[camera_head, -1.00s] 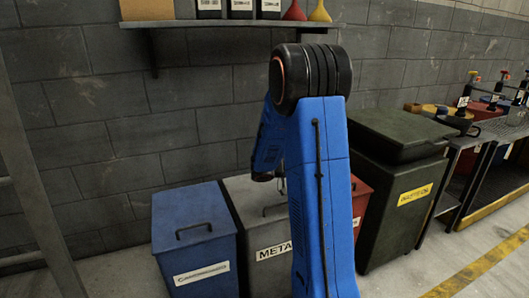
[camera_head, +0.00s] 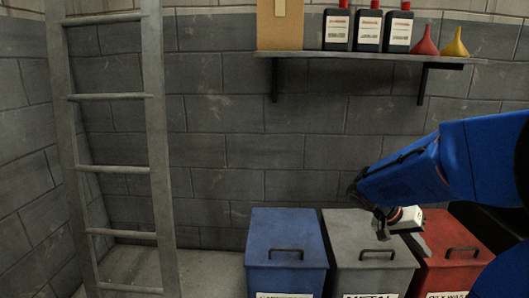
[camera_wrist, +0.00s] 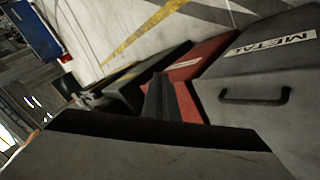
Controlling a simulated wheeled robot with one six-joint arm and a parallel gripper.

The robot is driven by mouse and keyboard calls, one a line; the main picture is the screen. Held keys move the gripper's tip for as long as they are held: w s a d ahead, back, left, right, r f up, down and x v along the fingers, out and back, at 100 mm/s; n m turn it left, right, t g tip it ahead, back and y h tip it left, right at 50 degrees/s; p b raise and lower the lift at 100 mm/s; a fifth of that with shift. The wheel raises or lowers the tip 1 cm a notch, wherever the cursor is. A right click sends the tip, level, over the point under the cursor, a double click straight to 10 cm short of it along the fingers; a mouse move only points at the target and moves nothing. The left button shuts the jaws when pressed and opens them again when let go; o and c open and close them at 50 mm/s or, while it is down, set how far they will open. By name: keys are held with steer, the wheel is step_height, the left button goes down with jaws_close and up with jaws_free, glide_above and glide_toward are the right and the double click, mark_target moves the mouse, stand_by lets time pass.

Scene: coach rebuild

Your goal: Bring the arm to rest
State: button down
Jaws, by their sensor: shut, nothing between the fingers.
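My blue arm (camera_head: 478,160) reaches in from the right edge in the head view and bends down over the bins. My gripper (camera_head: 420,246) hangs at its end, in front of the wall and over the grey and red bins. Its dark fingers (camera_wrist: 166,97) also show in the wrist view, close together with nothing between them. I cannot tell the exact gap between the fingers and the lids.
A blue bin (camera_head: 287,240), a grey metal bin (camera_head: 350,228) and a red bin (camera_head: 440,228) stand side by side. A shelf (camera_head: 360,56) with bottles and funnels is above. A ladder (camera_head: 157,150) stands left. Floor left of the bins (camera_head: 215,272) is clear.

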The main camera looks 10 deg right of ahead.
steer(key=s+a+n+t+y, duration=0.4)
steer(key=a+n, duration=0.1)
steer(key=a, duration=0.7)
steer(key=s+a+r+n+t+y, duration=0.1)
steer(key=s+a+n+t+y, duration=0.2)
steer(key=a, duration=0.9)
steer(key=shift+s+a+r+n+t+y, duration=0.2)
steer(key=shift+s+a+n+t+y, duration=0.2)
steer(key=shift+s+n+y, duration=0.55)
steer(key=shift+n, duration=0.25)
